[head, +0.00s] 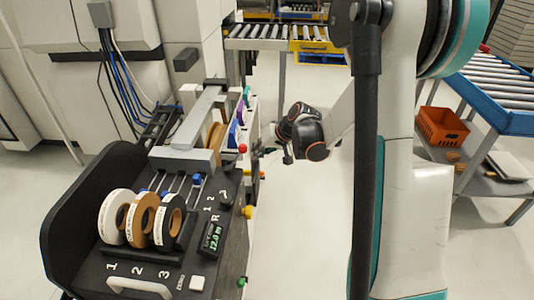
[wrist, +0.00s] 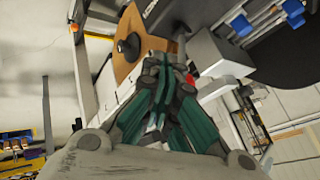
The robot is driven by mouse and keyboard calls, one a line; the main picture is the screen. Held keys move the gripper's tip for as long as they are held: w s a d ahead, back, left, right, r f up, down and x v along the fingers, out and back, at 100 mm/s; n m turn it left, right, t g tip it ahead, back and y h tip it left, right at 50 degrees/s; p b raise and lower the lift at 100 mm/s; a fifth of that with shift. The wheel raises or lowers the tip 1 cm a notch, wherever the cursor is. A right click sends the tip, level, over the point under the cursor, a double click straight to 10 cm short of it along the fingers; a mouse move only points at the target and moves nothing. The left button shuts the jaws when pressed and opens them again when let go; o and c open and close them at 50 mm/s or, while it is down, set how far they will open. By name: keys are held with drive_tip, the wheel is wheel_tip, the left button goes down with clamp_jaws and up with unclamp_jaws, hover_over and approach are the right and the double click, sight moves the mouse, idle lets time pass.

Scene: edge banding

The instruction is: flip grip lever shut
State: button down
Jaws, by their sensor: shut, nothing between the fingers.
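The banding machine (head: 212,255) stands at left with coloured knobs along its right side. A red ball knob (head: 242,148) is near the top, a yellow knob (head: 249,211) below it, and a green knob (head: 241,281) lowest. I cannot tell which belongs to the grip lever. My gripper (head: 266,151) is just right of the red knob, apparently a small gap away. In the wrist view my gripper (wrist: 163,65) is shut and empty. A red part (wrist: 190,79) shows beside its fingertips, partly hidden by them. Contact cannot be told.
White, brown and black tape rolls (head: 113,217) stand on the machine's deck, beside a small green-lit display (head: 212,236). A roller conveyor (head: 275,34) is behind. An orange crate (head: 441,126) sits on a shelf at right. Open floor lies right of the machine.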

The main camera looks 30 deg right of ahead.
sight(246, 149)
drive_tip(key=shift+w+a, duration=0.15)
drive_tip(key=shift+a, duration=0.1)
drive_tip(key=shift+r, duration=0.15)
drive_tip(key=shift+w+a+r+g+h+p, duration=0.25)
drive_tip(key=shift+a+r+g+h+p, duration=0.1)
drive_tip(key=shift+p, duration=0.1)
drive_tip(key=shift+a, duration=0.1)
drive_tip(key=shift+w+a+r+g+h+p, duration=0.25)
drive_tip(key=shift+w+a+r+h+p, duration=0.1)
drive_tip(key=shift+a+r+p, duration=0.25)
drive_tip(key=w+a+r+n+g+h+p, duration=0.1)
drive_tip(key=w+a+g+h+p, duration=0.2)
drive_tip(key=a, duration=0.8)
drive_tip(key=shift+w+a+r+n+g+h, duration=0.3)
drive_tip(key=shift+w+g+h, duration=0.7)
drive_tip(key=shift+w+h, duration=1.25)
